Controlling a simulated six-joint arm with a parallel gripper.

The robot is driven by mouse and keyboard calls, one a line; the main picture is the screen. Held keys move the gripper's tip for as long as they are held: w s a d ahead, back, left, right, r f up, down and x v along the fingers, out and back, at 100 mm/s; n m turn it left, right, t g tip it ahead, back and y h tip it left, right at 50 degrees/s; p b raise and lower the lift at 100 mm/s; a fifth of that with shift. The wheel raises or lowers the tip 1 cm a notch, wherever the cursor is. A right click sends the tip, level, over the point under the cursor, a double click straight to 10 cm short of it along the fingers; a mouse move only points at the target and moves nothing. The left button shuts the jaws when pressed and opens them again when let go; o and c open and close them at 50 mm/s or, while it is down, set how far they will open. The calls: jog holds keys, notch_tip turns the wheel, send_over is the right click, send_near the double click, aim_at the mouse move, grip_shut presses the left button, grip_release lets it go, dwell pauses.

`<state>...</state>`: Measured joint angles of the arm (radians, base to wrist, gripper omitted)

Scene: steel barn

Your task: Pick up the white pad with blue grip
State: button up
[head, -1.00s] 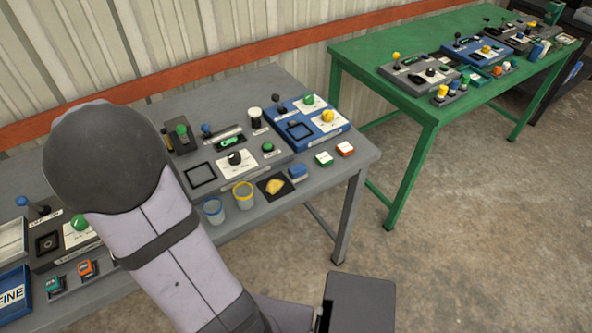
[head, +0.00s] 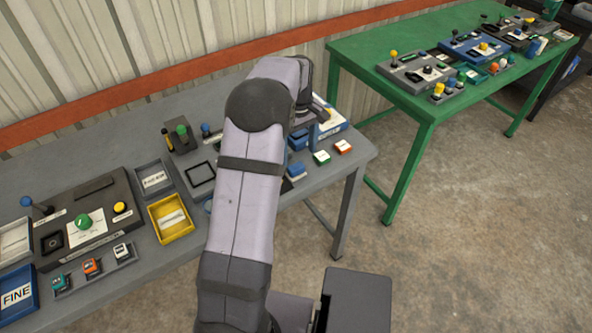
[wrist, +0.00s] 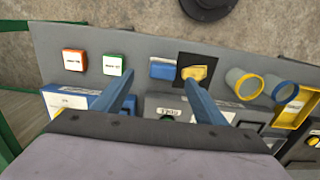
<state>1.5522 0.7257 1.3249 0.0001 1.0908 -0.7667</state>
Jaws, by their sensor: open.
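A small blue block (wrist: 163,68), the likeliest match for the blue grip, lies on the grey table. In the head view my gripper (head: 306,140) is largely hidden by my wrist.
A yellow piece on a black square (wrist: 196,72) lies right of the block. A green-edged white block (wrist: 115,65) and an orange-edged one (wrist: 75,61) lie left. Two cups (wrist: 245,84) stand farther right. Control panels (wrist: 180,108) lie under my gripper.

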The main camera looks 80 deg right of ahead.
aim_at(297, 167)
jog(key=shift+w+f+p, duration=0.1)
jog(key=shift+f+p, duration=0.25)
jog(key=shift+f, duration=0.7)
jog(key=shift+a+f+p, duration=0.2)
jog(key=shift+f+p, duration=0.25)
jog(key=shift+p, duration=0.05)
jog(key=shift+w+f+p, duration=0.1)
jog(key=shift+f+p, duration=0.75)
jog(key=shift+f, duration=1.3)
jog(key=c, duration=1.1)
